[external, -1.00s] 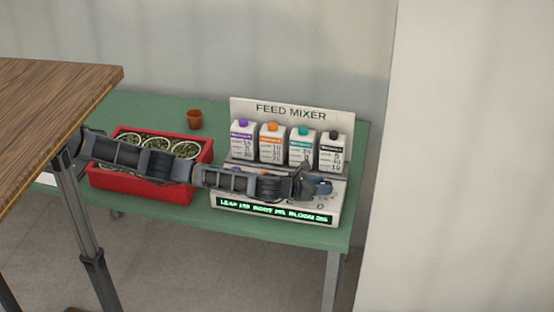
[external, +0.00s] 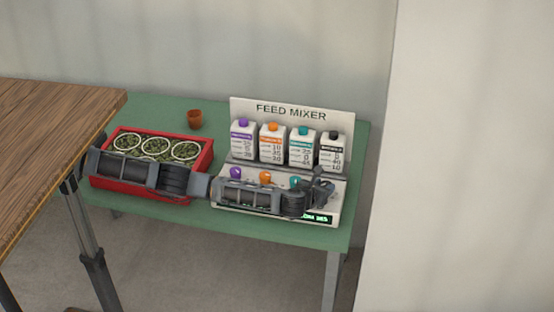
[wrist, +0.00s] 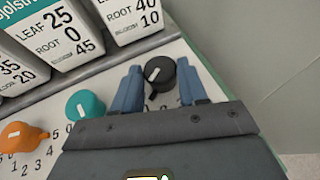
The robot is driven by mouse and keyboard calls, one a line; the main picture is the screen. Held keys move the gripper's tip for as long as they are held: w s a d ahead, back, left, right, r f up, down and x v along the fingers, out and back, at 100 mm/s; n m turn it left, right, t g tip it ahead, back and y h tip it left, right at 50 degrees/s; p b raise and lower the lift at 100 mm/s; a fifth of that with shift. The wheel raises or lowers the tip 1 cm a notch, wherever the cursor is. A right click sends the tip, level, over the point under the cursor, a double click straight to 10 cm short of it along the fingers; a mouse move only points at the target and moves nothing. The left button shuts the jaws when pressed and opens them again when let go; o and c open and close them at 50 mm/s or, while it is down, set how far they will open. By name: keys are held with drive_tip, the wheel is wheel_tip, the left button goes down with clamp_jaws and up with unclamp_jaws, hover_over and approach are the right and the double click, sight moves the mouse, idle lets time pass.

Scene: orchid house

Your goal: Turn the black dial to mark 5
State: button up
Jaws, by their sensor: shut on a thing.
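The black dial (wrist: 161,72) is at the right end of the feed mixer's dial row, with a short white pointer line on its top. My gripper (wrist: 159,68) has its blue fingers on either side of it and is shut on it. In the external view my gripper (external: 321,186) is at the right end of the white feed mixer panel (external: 334,206) and hides the dial.
Teal (wrist: 86,105) and orange (wrist: 22,136) dials sit to the left, with a purple dial (external: 235,172) beyond. Several labelled cartons (external: 272,145) stand behind. My arm crosses over the red planter (external: 190,142) and covers most of the green display (external: 318,218).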

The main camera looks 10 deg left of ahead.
drive_tip(key=shift+n+y+b, duration=0.4)
drive_tip(key=shift+y+b, duration=0.1)
drive_tip(key=shift+b, duration=0.45)
drive_tip(key=o, duration=1)
drive_tip(key=shift+s+r+p, duration=0.25)
drive_tip(key=shift+s+p, duration=0.15)
drive_tip(key=shift+s, duration=0.05)
drive_tip(key=shift+p+v, duration=0.95)
drive_tip(key=shift+v, duration=2.4)
drive_tip(key=shift+f, duration=0.15)
